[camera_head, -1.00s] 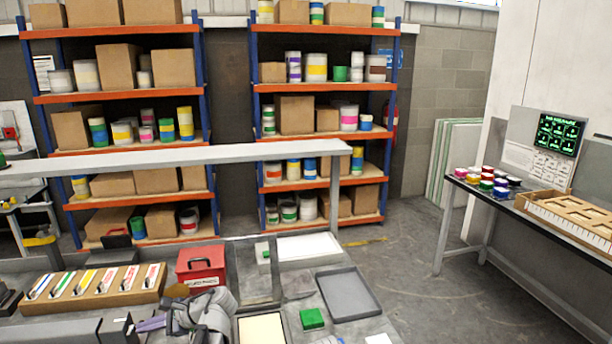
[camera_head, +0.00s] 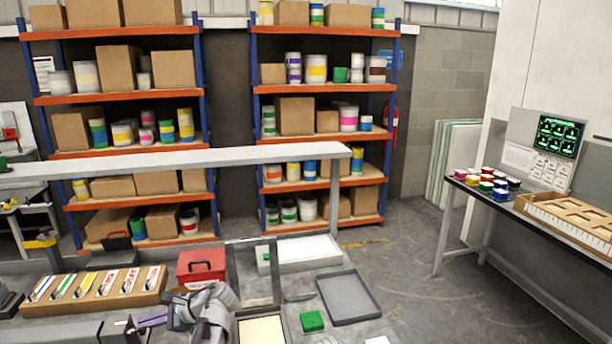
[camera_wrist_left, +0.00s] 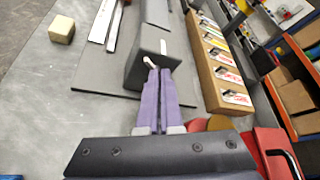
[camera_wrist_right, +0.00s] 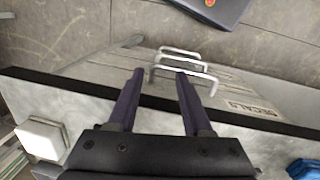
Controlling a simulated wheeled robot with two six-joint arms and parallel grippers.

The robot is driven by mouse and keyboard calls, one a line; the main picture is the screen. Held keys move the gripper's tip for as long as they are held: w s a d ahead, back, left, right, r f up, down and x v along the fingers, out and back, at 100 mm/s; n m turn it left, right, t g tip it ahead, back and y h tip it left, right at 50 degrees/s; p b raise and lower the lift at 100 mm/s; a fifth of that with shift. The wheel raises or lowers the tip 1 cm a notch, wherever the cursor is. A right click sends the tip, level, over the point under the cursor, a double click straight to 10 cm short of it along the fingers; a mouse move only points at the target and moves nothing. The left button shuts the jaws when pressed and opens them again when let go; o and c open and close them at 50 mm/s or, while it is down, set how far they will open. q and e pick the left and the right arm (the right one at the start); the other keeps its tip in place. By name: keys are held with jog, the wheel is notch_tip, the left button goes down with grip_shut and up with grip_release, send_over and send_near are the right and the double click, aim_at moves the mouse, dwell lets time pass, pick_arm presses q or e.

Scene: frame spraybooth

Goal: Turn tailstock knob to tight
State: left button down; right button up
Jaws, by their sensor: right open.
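The grey tailstock block (camera_wrist_left: 148,72) stands on the bench in the left wrist view, with a short white mark on its end face. A small pale knob lever (camera_wrist_left: 149,62) shows at this face. My left gripper (camera_wrist_left: 158,72) has its purple fingers nearly together at the lever and appears shut on it; the fingers hide part of it. In the head view my left gripper (camera_head: 150,320) reaches left toward the tailstock (camera_head: 118,330). My right gripper (camera_wrist_right: 153,72) is open and empty in the right wrist view, apart from the tailstock.
A grey tray (camera_head: 348,297) and green block (camera_head: 312,321) lie right. Metal handles (camera_wrist_right: 183,68) and a DECALS label lie beyond the right fingers.

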pick_arm(q)
jog(key=shift+w+r, duration=0.15)
pick_arm(e)
jog(key=shift+r, duration=0.2)
dwell(0.3)
pick_arm(q)
jog(key=d, duration=0.3)
jog(key=w+d, duration=0.1)
jog(key=d, duration=0.1)
jog(key=shift+w+d+r+p, duration=0.1)
jog(key=shift+d+r+p, duration=0.1)
jog(key=shift+d+p, duration=0.2)
pick_arm(e)
jog(key=shift+r, duration=0.2)
pick_arm(q)
jog(key=shift+w, duration=0.1)
